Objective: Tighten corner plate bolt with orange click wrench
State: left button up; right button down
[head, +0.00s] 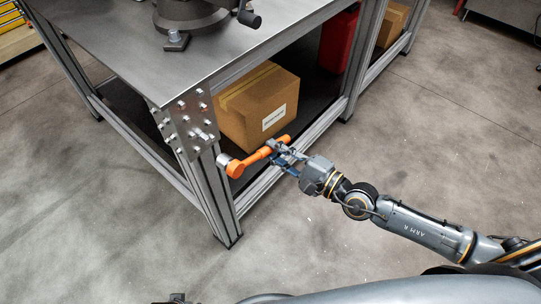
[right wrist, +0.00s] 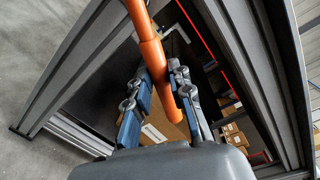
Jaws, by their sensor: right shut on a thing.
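The orange click wrench (head: 259,156) is in my right gripper (head: 281,152), which is shut on its handle. The handle also shows in the right wrist view (right wrist: 148,45), between the fingers of the right gripper (right wrist: 163,92). The wrench head, with a silver socket (head: 223,160), points left toward the frame's corner post. The corner plate (head: 188,123) carries several bolts on the near table corner. The socket is close to the plate's lower right edge; I cannot tell whether it touches a bolt.
The metal table top (head: 110,45) extends behind the plate, with a grey machine base (head: 188,14) on it. A cardboard box (head: 258,103) and a red container (head: 338,42) are on the shelf below. Open floor (head: 120,245) surrounds the frame's front.

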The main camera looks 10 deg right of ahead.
pick_arm(q)
jog(key=shift+w+a, duration=0.1)
jog(key=shift+w, duration=0.2)
pick_arm(e)
jog(key=shift+w+d+m+t, duration=0.3)
jog(key=shift+w+d+t, duration=0.05)
jog(key=shift+d+t, duration=0.15)
pick_arm(q)
jog(key=shift+s+f, duration=0.2)
jog(key=shift+f, duration=0.25)
pick_arm(e)
jog(key=x, duration=0.4)
jog(key=shift+w+f, duration=0.15)
jog(key=shift+w, duration=0.1)
pick_arm(q)
jog(key=shift+a, duration=0.1)
